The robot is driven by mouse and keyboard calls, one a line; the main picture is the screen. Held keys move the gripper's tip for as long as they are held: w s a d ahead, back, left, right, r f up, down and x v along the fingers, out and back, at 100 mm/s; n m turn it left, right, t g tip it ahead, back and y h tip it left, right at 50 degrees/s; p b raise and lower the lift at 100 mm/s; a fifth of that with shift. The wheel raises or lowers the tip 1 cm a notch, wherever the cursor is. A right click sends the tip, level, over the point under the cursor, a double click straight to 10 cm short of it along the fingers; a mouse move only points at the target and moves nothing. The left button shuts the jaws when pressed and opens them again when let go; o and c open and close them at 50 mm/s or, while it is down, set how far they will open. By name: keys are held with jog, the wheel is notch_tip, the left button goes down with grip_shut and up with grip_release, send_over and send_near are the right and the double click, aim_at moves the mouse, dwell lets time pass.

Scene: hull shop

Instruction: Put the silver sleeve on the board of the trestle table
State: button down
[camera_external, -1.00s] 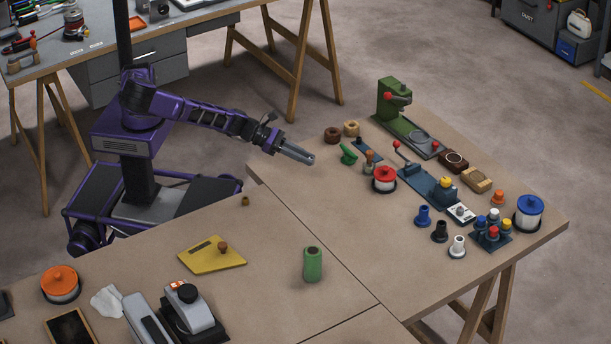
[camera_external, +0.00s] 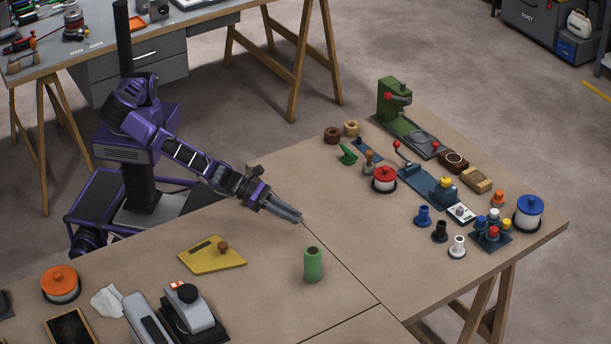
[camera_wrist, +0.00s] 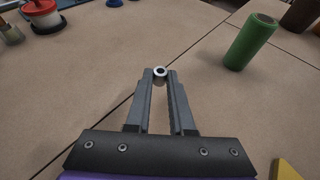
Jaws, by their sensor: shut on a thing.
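My gripper (camera_external: 299,217) is over the wooden trestle table (camera_external: 350,220), close to the seam between its boards and to the left of the middle. In the wrist view my gripper (camera_wrist: 160,78) is shut on the small silver sleeve (camera_wrist: 160,71), which sits between the fingertips with its round dark hole showing. In the external view the sleeve is too small to make out. The gap between sleeve and board is hard to judge.
A green cylinder (camera_external: 313,265) stands upright just in front of my gripper; a yellow plate (camera_external: 212,255) lies to the left. A red-lidded spool (camera_external: 384,180) and a blue crank fixture (camera_external: 428,187) stand to the right. The board between gripper and spool is bare.

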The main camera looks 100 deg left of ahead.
aim_at(290, 230)
jog(key=shift+f+b, duration=0.3)
jog(key=shift+f, duration=1.45)
jog(key=shift+f, duration=0.15)
jog(key=c, duration=0.8)
grip_release()
jog(key=shift+r, duration=0.25)
jog(key=p+v, duration=0.1)
jog(key=v, duration=1)
jog(key=shift+s+p, duration=0.1)
jog(key=shift+p, duration=0.25)
jog(key=shift+o, duration=0.6)
jog(key=shift+s+a+r, duration=0.1)
jog(key=shift+s, duration=0.25)
